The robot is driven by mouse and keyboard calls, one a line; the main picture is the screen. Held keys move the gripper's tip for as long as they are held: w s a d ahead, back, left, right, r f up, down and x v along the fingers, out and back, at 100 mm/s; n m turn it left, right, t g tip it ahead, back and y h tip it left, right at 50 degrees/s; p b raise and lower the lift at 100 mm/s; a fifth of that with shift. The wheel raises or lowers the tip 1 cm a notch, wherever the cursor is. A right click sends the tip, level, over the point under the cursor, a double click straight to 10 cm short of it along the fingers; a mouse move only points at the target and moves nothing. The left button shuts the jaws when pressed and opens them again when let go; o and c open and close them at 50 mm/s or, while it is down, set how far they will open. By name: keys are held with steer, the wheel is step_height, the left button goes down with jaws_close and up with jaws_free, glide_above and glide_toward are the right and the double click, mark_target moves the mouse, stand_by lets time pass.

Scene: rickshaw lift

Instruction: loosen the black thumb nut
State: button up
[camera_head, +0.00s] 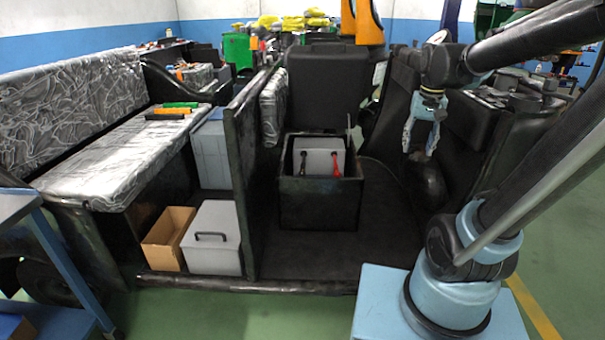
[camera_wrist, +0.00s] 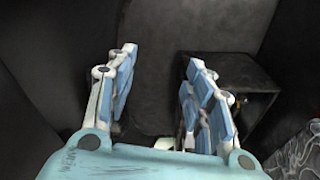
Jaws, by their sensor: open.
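My gripper (camera_head: 418,148) hangs in the air at the right side of the vehicle cab, fingers down, open and empty. In the wrist view my gripper (camera_wrist: 160,62) shows its two blue-padded fingers spread apart with nothing between them. A grey battery (camera_head: 313,158) sits inside an open black box (camera_head: 318,205) left of my gripper. A black cable or clamp (camera_head: 303,162) and a red one (camera_head: 336,165) stand at its front. The black thumb nut cannot be made out in either view. The box (camera_wrist: 222,66) shows partly behind the right finger in the wrist view.
A black partition (camera_head: 250,180) stands left of the box, and a black seat back (camera_head: 325,85) behind it. Further left are a grey lidded box (camera_head: 212,237), a cardboard box (camera_head: 167,238) and a wrapped bench (camera_head: 125,170). The cab floor (camera_head: 385,225) right of the box is clear.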

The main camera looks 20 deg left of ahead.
steer(key=w+a+r, duration=0.1)
steer(key=w+a, duration=0.9)
steer(key=w, duration=0.1)
steer(key=g, duration=0.1)
glide_above(302, 172)
step_height(302, 172, down, 15)
step_height(302, 172, down, 16)
steer(key=shift+w+f, duration=0.1)
steer(key=c, duration=1.1)
